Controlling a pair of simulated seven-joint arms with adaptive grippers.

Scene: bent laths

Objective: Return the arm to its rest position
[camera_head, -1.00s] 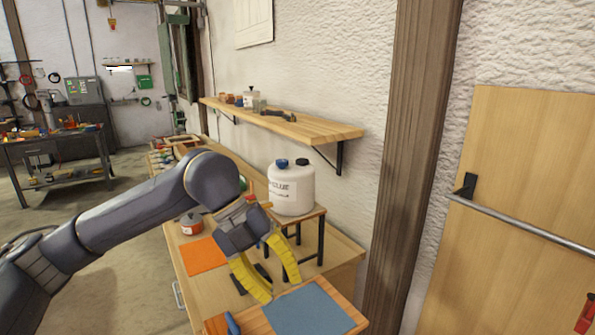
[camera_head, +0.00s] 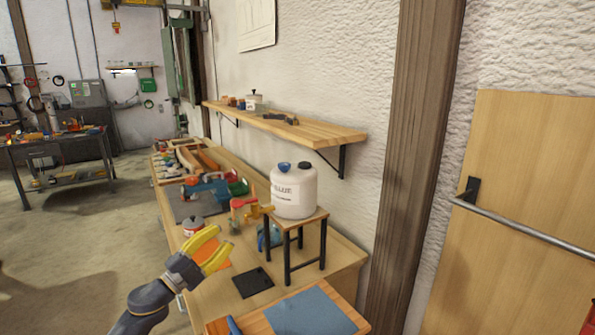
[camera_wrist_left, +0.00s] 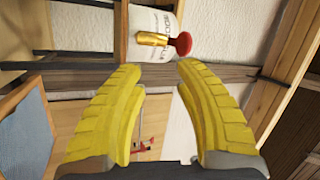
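My left gripper (camera_head: 216,249) has yellow fingers and hangs over the near left edge of the workbench (camera_head: 214,288), beside the orange sheet (camera_head: 212,262). In the left wrist view its two fingers (camera_wrist_left: 160,85) stand apart with nothing between them. The left arm comes up from the bottom of the head view, and only its last part shows. My right gripper is in neither view.
A white glue canister (camera_head: 294,190) stands on a small stool (camera_head: 297,220) on the bench. A blue sheet on a board (camera_head: 300,314) lies at the front. A shelf (camera_head: 300,132) juts from the wall. The floor at left (camera_head: 90,240) is clear.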

